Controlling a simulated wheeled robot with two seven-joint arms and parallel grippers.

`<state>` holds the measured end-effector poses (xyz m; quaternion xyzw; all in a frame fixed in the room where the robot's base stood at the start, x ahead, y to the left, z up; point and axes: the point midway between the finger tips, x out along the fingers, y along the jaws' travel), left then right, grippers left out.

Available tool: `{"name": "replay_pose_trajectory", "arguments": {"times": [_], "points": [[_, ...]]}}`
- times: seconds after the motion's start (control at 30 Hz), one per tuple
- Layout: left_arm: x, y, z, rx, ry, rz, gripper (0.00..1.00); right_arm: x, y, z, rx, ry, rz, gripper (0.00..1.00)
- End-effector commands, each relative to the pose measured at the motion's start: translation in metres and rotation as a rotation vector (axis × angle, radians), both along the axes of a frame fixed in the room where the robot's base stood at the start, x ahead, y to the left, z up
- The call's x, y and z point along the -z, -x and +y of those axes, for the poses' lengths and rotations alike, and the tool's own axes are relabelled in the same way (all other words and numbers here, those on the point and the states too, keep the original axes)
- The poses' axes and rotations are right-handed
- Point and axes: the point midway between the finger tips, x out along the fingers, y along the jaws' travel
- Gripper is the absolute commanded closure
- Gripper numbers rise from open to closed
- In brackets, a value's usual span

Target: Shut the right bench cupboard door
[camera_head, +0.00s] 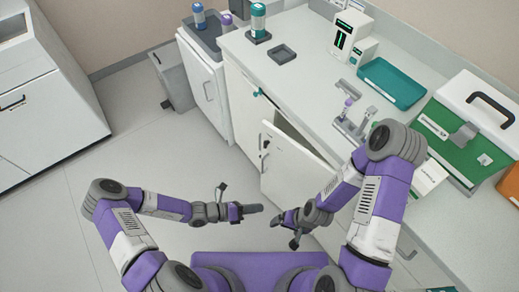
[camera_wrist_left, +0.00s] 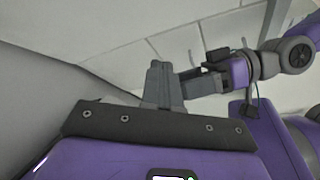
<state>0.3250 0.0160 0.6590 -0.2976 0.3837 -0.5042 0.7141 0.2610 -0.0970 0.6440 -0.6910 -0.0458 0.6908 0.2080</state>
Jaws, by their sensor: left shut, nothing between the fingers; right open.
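The right bench cupboard door (camera_head: 293,172) is a pale panel under the white bench. It stands ajar, with a dark gap along its top and a handle near its left edge. My left gripper (camera_head: 256,208) is shut and empty, in front of the door and low in the head view. Its closed fingers (camera_wrist_left: 162,82) show in the left wrist view. My right gripper (camera_head: 278,220) is open, just right of and below the left one, pointing left. Neither gripper appears to touch the door. The door's lower part is partly hidden by my right arm.
The bench top (camera_head: 300,83) carries a teal tray (camera_head: 391,83), a small grey tray (camera_head: 283,54), a white device (camera_head: 347,36) and a green-and-white case (camera_head: 466,128). A grey bin (camera_head: 173,77) stands at the back left. The floor left of the door is clear.

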Motion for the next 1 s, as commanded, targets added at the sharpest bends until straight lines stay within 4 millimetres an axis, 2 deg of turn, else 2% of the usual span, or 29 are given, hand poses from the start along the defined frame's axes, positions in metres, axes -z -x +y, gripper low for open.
{"name": "replay_pose_trajectory", "arguments": {"times": [0.03,0.1,0.2,0.3,0.37,0.53,1.0], "points": [[-0.010,-0.026,0.010,-0.157,0.101,0.097,1.00,-0.007,0.000,0.000,0.000,0.000,0.000,0.07],[-0.019,-0.058,0.028,-0.341,0.234,0.210,1.00,-0.010,0.000,0.000,0.000,0.000,0.000,0.07],[-0.025,-0.091,0.055,-0.532,0.384,0.315,1.00,-0.014,0.000,0.000,0.000,0.000,0.000,0.07],[-0.027,-0.108,0.075,-0.641,0.474,0.367,1.00,-0.015,0.000,0.000,0.001,0.000,0.000,0.07],[-0.028,-0.114,0.079,-0.670,0.501,0.381,1.00,-0.015,0.000,0.000,0.001,0.000,0.000,0.07],[-0.027,-0.130,0.068,-0.680,0.512,0.388,1.00,-0.011,0.000,0.000,0.001,0.000,0.000,0.07],[-0.026,-0.199,0.004,-0.676,0.507,0.385,1.00,0.009,0.000,0.000,0.001,0.000,0.000,0.07]]}}
